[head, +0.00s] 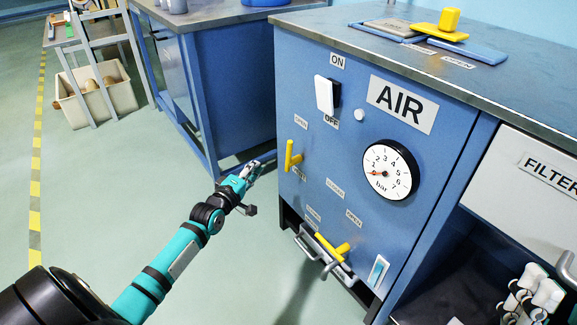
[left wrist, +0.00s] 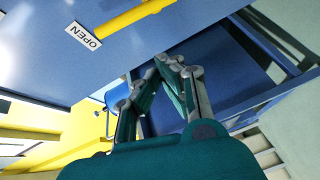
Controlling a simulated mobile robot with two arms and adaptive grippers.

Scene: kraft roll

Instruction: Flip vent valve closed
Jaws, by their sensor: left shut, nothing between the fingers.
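The blue AIR panel (head: 345,195) carries two yellow valve levers. The left lever (head: 289,156) stands upright near the panel's left edge, with a small label above and another below it, too small to read surely. The lower lever (head: 334,248) lies slanted near the bottom edge. I cannot tell from the labels which is the vent valve. My left gripper (head: 256,168) is shut and empty, left of the upright lever and apart from it. In the left wrist view the shut fingers (left wrist: 170,62) are below a yellow lever (left wrist: 130,17) beside an OPEN label (left wrist: 83,35). My right gripper is out of view.
A white switch (head: 324,95) and a pressure gauge (head: 388,170) are on the panel. A grey handle (head: 325,258) sticks out under it. A yellow-handled valve (head: 440,30) is on the worktop. Another blue bench (head: 225,90) stands behind.

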